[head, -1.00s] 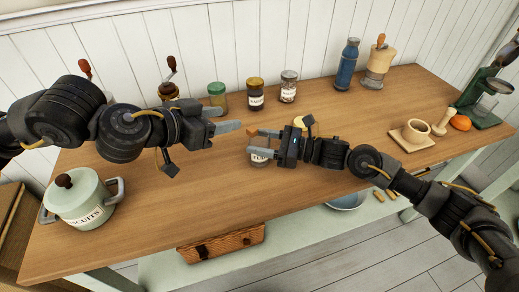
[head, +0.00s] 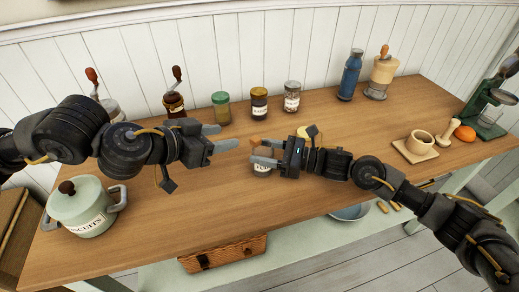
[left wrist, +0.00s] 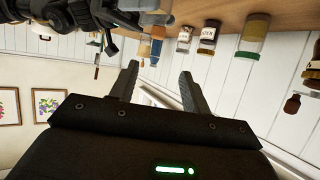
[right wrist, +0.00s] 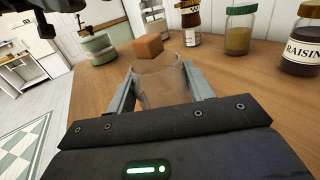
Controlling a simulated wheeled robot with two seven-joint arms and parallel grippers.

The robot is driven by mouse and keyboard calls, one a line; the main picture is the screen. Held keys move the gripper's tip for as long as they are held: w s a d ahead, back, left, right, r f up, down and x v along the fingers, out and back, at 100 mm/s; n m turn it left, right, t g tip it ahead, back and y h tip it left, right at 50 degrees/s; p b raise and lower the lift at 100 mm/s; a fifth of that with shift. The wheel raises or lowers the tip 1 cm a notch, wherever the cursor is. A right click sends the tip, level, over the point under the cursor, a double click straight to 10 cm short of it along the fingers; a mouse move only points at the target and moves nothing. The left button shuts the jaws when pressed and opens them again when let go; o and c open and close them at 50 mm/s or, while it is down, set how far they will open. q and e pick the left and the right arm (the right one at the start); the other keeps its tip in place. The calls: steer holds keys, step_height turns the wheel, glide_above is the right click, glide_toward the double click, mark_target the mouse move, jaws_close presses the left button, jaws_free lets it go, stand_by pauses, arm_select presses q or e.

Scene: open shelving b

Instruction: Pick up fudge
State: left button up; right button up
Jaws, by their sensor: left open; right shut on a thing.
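The fudge, a small brown cube (head: 256,141), is just beyond my right gripper's fingertips in the head view. In the right wrist view, the cube (right wrist: 147,46) appears at the far rim of a clear glass jar (right wrist: 160,84); I cannot tell what it rests on. My right gripper (head: 262,152) is shut on this jar; its white label (head: 262,170) shows below the fingers in the head view. My left gripper (head: 220,137) is open and empty, a little left of the cube, fingers pointing right. In the left wrist view its fingers (left wrist: 158,72) are apart.
A green-lidded jar (head: 221,107), a raisin jar (head: 259,106) and another jar (head: 291,97) stand along the wall. A biscuit pot (head: 86,210) is at front left. A mortar (head: 420,142) and an orange (head: 464,133) are at right. The front middle of the counter is clear.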

mark_target(254, 139)
arm_select(q)
steer(key=shift+w+d+f+m, duration=0.95)
steer(key=shift+d+m, duration=0.15)
steer(key=shift+m, duration=4.9)
steer(key=shift+w+d+f+m, duration=0.95)
steer(key=shift+d+m, duration=0.2)
steer(key=shift+m, duration=4.85)
steer(key=shift+w+d+f+m, duration=0.85)
steer(key=shift+d+f+m, duration=0.2)
steer(key=shift+m, duration=4.95)
steer(key=shift+r, duration=0.1)
